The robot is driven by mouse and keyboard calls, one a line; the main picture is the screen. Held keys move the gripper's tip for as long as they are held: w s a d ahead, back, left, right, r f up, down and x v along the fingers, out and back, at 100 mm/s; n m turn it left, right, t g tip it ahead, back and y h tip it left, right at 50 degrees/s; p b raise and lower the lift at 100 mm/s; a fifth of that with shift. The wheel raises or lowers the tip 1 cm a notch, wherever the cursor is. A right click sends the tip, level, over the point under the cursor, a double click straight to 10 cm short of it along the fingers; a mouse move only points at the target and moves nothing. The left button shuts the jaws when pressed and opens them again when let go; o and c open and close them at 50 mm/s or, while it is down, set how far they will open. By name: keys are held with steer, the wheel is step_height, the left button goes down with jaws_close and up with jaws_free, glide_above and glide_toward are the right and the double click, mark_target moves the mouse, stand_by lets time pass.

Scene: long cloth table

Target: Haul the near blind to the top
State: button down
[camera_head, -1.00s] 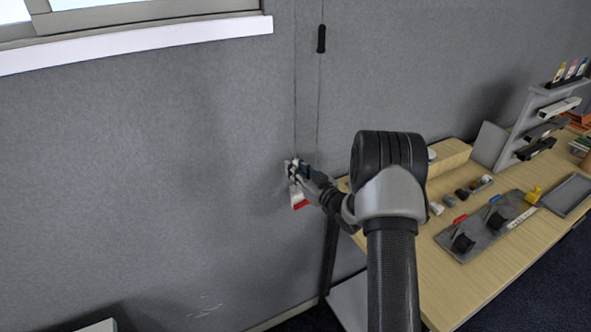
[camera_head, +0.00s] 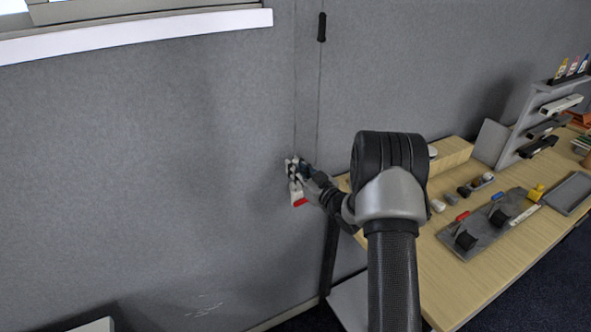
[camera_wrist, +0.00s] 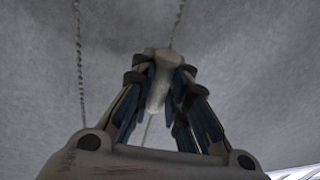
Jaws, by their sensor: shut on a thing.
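Two thin cords run down the grey wall right of the window. A black cord grip (camera_head: 321,27) hangs high on the right cord. My gripper (camera_head: 300,168) is low on the cords, close to the wall. In the wrist view my gripper (camera_wrist: 160,85) is shut on a pale cord grip (camera_wrist: 159,62), with a beaded cord running up from it. A second beaded cord (camera_wrist: 79,50) hangs free to its left. A white and red piece (camera_head: 298,195) shows just below my gripper in the head view. The blind itself is not clearly seen.
The window's white sill (camera_head: 140,36) is at upper left. A wooden table (camera_head: 470,285) stands at right, carrying a grey tray (camera_head: 480,240), small blocks and a rack (camera_head: 540,95). The wall left of the cords is clear.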

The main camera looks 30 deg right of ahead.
steer(key=c, duration=1.6)
jaws_free()
steer(key=shift+s+f, duration=0.2)
steer(key=shift+f, duration=0.5)
steer(key=shift+o, duration=0.2)
steer(key=shift+w+a, duration=0.1)
steer(key=shift+r, duration=0.1)
steer(key=shift+r, duration=0.15)
steer(key=s+d, duration=0.2)
steer(key=s, duration=0.9)
steer(key=shift+s, duration=0.35)
steer(key=shift+d, duration=0.15)
